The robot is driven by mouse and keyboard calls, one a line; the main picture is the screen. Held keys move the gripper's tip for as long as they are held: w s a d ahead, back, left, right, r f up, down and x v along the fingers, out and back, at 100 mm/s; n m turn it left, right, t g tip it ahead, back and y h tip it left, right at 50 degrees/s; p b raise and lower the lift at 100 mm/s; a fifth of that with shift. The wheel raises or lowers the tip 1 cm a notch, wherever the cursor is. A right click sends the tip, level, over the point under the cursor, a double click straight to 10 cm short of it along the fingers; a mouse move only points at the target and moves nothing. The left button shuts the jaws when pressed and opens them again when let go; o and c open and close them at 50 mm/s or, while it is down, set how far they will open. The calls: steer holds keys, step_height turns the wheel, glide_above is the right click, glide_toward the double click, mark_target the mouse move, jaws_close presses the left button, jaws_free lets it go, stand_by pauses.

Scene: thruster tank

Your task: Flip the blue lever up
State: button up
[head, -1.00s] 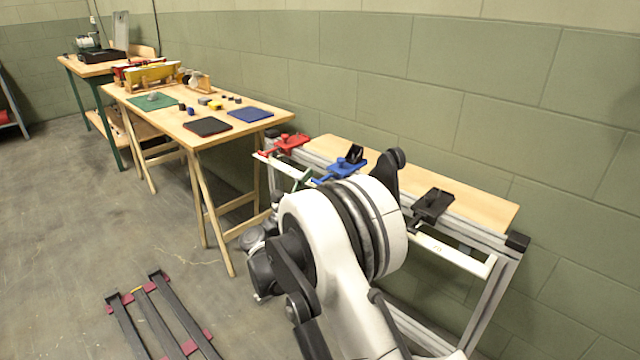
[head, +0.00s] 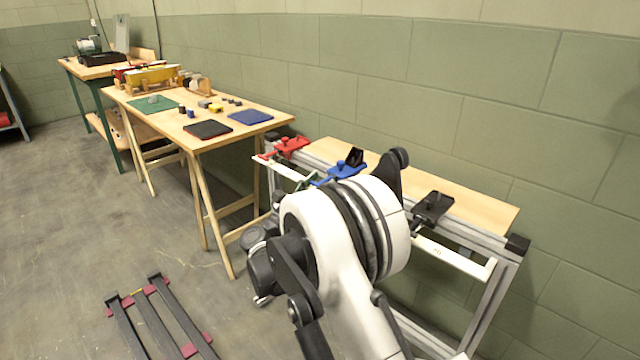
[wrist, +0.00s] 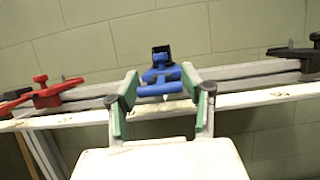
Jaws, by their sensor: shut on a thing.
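The blue lever (head: 348,168) is mounted on the rail at the wall-side frame, between a red and a black one; my arm partly hides it in the head view. In the wrist view the blue lever (wrist: 160,90) is straight ahead, with a black block at its upper end and its blue arm reaching toward me. The exact contact at the fingertips is hard to make out.
A red lever (head: 290,146) is to the left and a black lever (head: 432,206) to the right on the same rail. A wooden board (head: 480,206) lies behind them against the block wall. A wooden table (head: 190,140) with mats stands at left.

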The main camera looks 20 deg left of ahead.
mark_target(326, 179)
step_height(326, 179, up, 2)
steer(key=g+y+p, duration=0.1)
steer(key=g+p, duration=0.2)
steer(key=shift+w, duration=0.1)
steer(key=g+p, duration=0.1)
steer(key=r+g+y+p, duration=0.1)
steer(key=w+r+g+y+p, duration=0.1)
steer(key=g+p, duration=0.1)
steer(key=shift+d, duration=0.3)
steer(key=g+p, duration=0.1)
steer(key=g+y, duration=0.1)
steer(key=w+r+g+y+p, duration=0.1)
steer(key=shift+d+p, duration=0.25)
steer(key=shift+p, duration=0.05)
steer(key=shift+w+d+g+y+p, duration=0.1)
steer(key=shift+w+g+y+p, duration=0.2)
steer(key=shift+g+p, duration=0.25)
steer(key=shift+w+d+g+y+p, duration=0.1)
steer(key=shift+w+g+y+p, duration=0.15)
steer(key=shift+g, duration=0.5)
steer(key=o, duration=1.3)
